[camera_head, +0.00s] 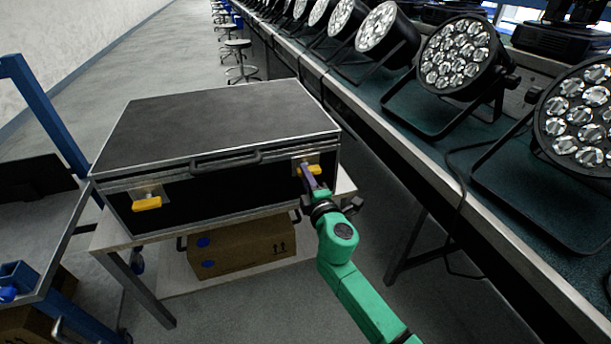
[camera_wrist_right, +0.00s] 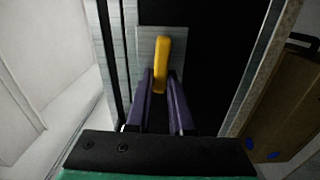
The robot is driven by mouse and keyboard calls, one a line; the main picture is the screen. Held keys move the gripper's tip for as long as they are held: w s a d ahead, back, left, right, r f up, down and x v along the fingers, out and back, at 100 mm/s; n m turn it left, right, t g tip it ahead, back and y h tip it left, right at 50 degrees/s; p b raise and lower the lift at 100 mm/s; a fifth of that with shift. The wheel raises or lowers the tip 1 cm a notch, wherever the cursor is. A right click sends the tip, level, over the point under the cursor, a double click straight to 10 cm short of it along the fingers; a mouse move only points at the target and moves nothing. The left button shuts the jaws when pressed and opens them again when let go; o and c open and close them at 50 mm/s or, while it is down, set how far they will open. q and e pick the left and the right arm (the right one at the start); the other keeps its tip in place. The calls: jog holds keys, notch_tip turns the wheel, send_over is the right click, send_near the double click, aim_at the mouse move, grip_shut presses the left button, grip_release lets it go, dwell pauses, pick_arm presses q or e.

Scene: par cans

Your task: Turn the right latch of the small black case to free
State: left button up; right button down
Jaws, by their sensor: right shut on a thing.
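The small black case (camera_head: 220,125) with metal edges lies closed on a light table. Its right latch (camera_head: 300,171) is a yellow lever on a metal plate on the front face. The lever lies about parallel to the lid seam. My right gripper (camera_head: 313,178) reaches it from the front, and its purple fingers hide part of it. In the right wrist view the fingers stand on both sides of the yellow lever (camera_wrist_right: 161,62) and are shut on it. The left latch (camera_head: 147,203), also yellow, lies roughly level. My left gripper is not in view.
The case handle (camera_head: 226,160) is on the front between the latches. A cardboard box (camera_head: 240,247) sits on the shelf below. A long bench with several stage lights (camera_head: 458,52) runs along the right. A blue-framed cart (camera_head: 45,115) stands at the left.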

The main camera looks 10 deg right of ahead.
jog(key=shift+f+n, duration=0.15)
jog(key=shift+n, duration=0.25)
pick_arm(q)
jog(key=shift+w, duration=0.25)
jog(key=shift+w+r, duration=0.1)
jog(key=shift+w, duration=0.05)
pick_arm(e)
jog(key=c, duration=0.8)
grip_release()
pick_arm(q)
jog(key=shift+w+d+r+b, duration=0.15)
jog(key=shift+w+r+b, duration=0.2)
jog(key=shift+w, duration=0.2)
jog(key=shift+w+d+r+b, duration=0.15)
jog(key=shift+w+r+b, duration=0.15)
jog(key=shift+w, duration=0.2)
pick_arm(e)
jog(key=s, duration=1.4)
jog(key=shift+s+d, duration=0.3)
jog(key=shift+d, duration=0.15)
